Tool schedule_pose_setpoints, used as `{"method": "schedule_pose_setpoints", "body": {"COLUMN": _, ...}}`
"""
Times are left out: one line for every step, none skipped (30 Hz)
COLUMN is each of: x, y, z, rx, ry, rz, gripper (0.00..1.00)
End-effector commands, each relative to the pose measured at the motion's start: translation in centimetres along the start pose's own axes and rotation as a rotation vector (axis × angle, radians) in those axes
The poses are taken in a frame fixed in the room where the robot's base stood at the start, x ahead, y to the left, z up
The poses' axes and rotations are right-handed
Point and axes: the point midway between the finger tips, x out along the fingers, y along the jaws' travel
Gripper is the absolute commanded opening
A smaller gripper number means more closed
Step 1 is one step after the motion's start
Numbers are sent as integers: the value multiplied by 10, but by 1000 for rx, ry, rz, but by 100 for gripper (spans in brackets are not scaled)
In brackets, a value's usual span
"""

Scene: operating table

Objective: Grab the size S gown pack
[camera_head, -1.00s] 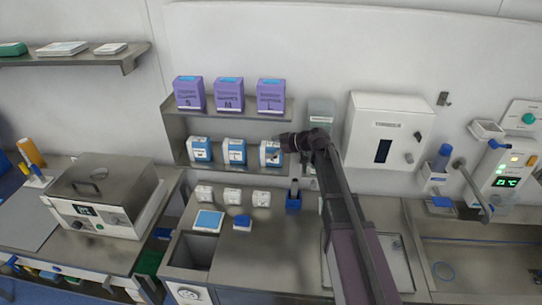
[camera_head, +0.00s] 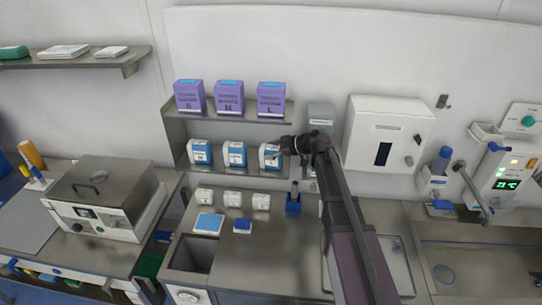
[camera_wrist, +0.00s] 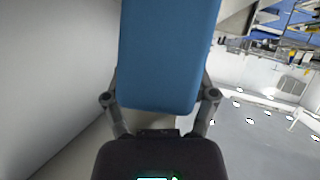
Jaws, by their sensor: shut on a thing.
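Three blue-and-white packs stand in a row on the lower wall shelf: a left one (camera_head: 199,152), a middle one (camera_head: 234,153) and a right one (camera_head: 267,160). Their small print is too blurred to read. My gripper (camera_head: 279,147) is at the right pack and shut on it. In the wrist view, the pack's plain blue face (camera_wrist: 168,55) fills the space between my two fingers (camera_wrist: 160,100). On the upper shelf stand purple boxes marked S (camera_head: 189,98), M (camera_head: 229,98) and L (camera_head: 271,99).
The upper shelf (camera_head: 235,117) lies just above my gripper. A grey dispenser (camera_head: 321,117) and white cabinet (camera_head: 388,133) are close on the right. Small white boxes (camera_head: 232,198) and a blue holder (camera_head: 293,203) stand on the counter below.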

Motion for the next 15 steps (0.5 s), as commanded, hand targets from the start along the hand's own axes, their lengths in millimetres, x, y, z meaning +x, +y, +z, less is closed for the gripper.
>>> {"method": "schedule_pose_setpoints", "body": {"x": 0, "y": 0, "z": 0, "rx": -2, "ry": -2, "rz": -1, "gripper": 18}}
{"method": "schedule_pose_setpoints", "body": {"x": 0, "y": 0, "z": 0, "rx": -2, "ry": -2, "rz": -1, "gripper": 18}}
{"method": "schedule_pose_setpoints", "body": {"x": 0, "y": 0, "z": 0, "rx": -2, "ry": -2, "rz": -1, "gripper": 19}}
{"method": "schedule_pose_setpoints", "body": {"x": 0, "y": 0, "z": 0, "rx": -2, "ry": -2, "rz": -1, "gripper": 19}}
{"method": "schedule_pose_setpoints", "body": {"x": 0, "y": 0, "z": 0, "rx": -2, "ry": -2, "rz": -1, "gripper": 19}}
{"method": "schedule_pose_setpoints", "body": {"x": 0, "y": 0, "z": -1, "rx": -2, "ry": -2, "rz": -1, "gripper": 19}}
{"method": "schedule_pose_setpoints", "body": {"x": -1, "y": 1, "z": -2, "rx": -2, "ry": -2, "rz": -1, "gripper": 18}}
{"method": "schedule_pose_setpoints", "body": {"x": -1, "y": 1, "z": -2, "rx": -2, "ry": -2, "rz": -1, "gripper": 16}}
{"method": "schedule_pose_setpoints", "body": {"x": -2, "y": 1, "z": -4, "rx": -2, "ry": -2, "rz": -1, "gripper": 16}}
{"method": "schedule_pose_setpoints", "body": {"x": -2, "y": 2, "z": -5, "rx": -2, "ry": -2, "rz": 0, "gripper": 16}}
{"method": "schedule_pose_setpoints", "body": {"x": -3, "y": 2, "z": -6, "rx": -1, "ry": -2, "rz": 0, "gripper": 16}}
{"method": "schedule_pose_setpoints", "body": {"x": -4, "y": 2, "z": -8, "rx": -1, "ry": -2, "rz": 0, "gripper": 16}}
{"method": "schedule_pose_setpoints", "body": {"x": -5, "y": 3, "z": -10, "rx": -1, "ry": -2, "rz": 0, "gripper": 16}}
{"method": "schedule_pose_setpoints", "body": {"x": -6, "y": 3, "z": -11, "rx": -1, "ry": -1, "rz": 0, "gripper": 16}}
{"method": "schedule_pose_setpoints", "body": {"x": -7, "y": 4, "z": -14, "rx": -1, "ry": -1, "rz": 0, "gripper": 16}}
